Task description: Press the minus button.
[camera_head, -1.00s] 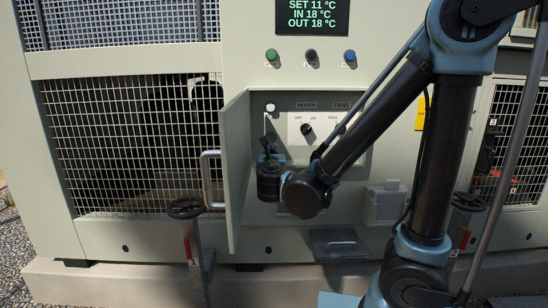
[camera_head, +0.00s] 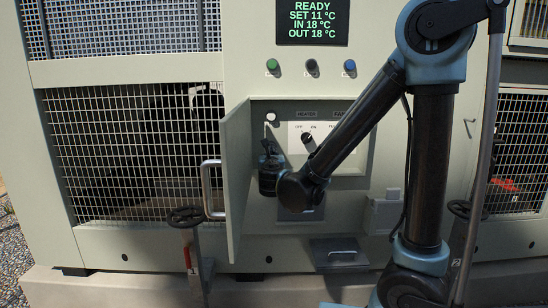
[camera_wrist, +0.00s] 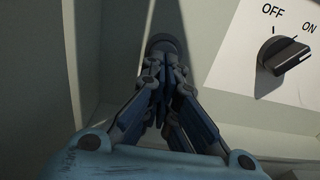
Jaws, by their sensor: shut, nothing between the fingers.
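No minus sign is readable on any button. Under the display (camera_head: 313,22) sit a green button (camera_head: 272,65), a black button (camera_head: 312,65) and a blue button (camera_head: 349,66); their labels are too small to read. A pale round button or lamp (camera_head: 271,117) sits in the upper left of the open recess. My gripper (camera_head: 268,148) is inside the recess, shut and empty, fingers pointing up below that round part. In the wrist view my closed fingertips (camera_wrist: 162,65) appear in front of a round grey part (camera_wrist: 166,44); contact cannot be told.
The recess door (camera_head: 236,180) stands open close to the left of my gripper. A black heater knob (camera_head: 307,138) on a white OFF/ON plate is close to its right; in the wrist view its pointer is toward ON. A valve wheel (camera_head: 185,216) stands lower left.

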